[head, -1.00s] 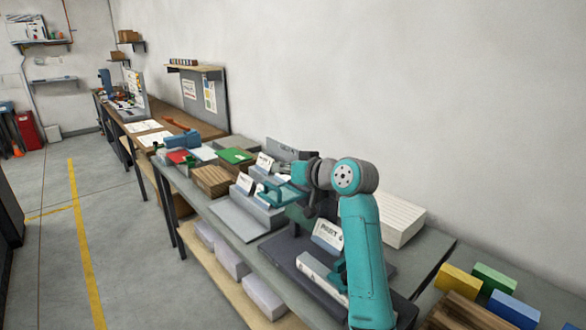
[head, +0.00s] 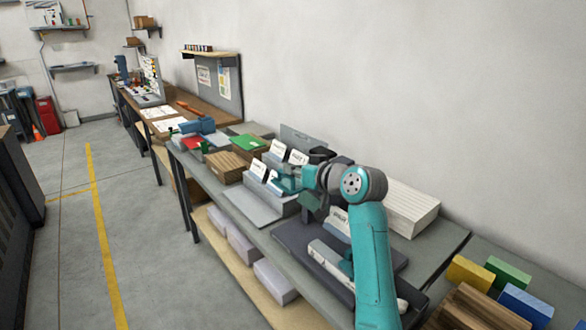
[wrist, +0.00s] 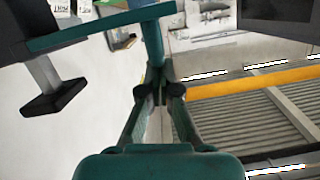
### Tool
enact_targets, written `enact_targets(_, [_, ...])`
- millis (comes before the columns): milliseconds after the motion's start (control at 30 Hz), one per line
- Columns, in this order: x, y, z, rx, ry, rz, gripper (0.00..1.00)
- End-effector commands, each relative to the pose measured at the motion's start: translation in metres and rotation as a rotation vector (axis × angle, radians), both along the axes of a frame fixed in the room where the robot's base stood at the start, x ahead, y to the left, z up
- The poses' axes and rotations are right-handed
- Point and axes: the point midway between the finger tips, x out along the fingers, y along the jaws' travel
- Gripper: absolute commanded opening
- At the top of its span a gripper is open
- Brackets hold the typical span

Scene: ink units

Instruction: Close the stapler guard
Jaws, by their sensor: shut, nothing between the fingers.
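My gripper (head: 286,182) is over the workbench, beside a grey stepped stand (head: 245,205) with white label cards. In the wrist view its green fingers (wrist: 160,93) meet at their tips, shut with nothing between them. A teal T-shaped bar (wrist: 100,27) stands just past the tips; I cannot tell whether it touches them or whether it is the stapler guard. A long white unit (head: 328,264) with a teal part lies on a dark mat nearer me, partly behind my arm. I cannot tell for sure which unit is the stapler.
A white ribbed block (head: 407,210) stands behind my arm. A wooden block (head: 226,168) and a blue device (head: 198,125) are farther along the bench. Yellow, green and blue blocks are at the lower right. The floor (head: 70,230) left of the bench is clear.

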Motion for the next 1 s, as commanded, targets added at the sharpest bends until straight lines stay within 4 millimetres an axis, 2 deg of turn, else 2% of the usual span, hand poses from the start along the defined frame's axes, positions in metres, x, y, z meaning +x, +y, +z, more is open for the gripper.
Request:
enact_targets(600, [-0.012, 0.016, -0.050, -0.413, -0.298, 0.002, 0.00])
enact_targets(1000, [-0.009, 0.012, -0.087, -0.722, -0.521, 0.001, 0.00])
